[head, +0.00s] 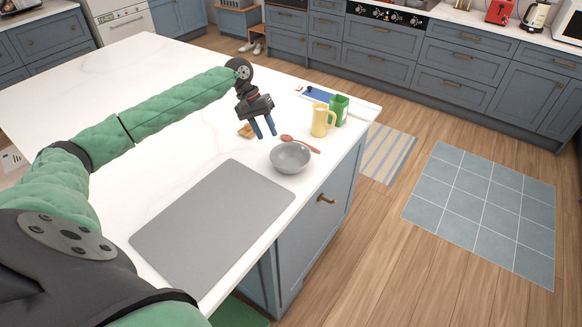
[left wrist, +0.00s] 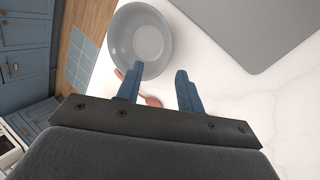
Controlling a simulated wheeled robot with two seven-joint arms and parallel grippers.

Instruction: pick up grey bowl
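The grey bowl (head: 290,157) stands upright and looks empty on the white island counter, near its right edge. It also shows at the top of the left wrist view (left wrist: 140,38). My left gripper (head: 265,130) is open and empty, pointing down above the counter, up and left of the bowl in the head view. In the left wrist view its two blue fingers (left wrist: 158,82) are apart, and one overlaps the bowl's lower rim in the picture. I cannot tell the exact height gap. My right gripper is not in view.
A reddish wooden spoon (head: 300,143) lies close behind the bowl. A yellow mug (head: 322,120) and a green container (head: 340,110) stand beyond it. A small tan item (head: 246,131) lies near the gripper. A grey mat (head: 212,222) lies in front; the counter's left is clear.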

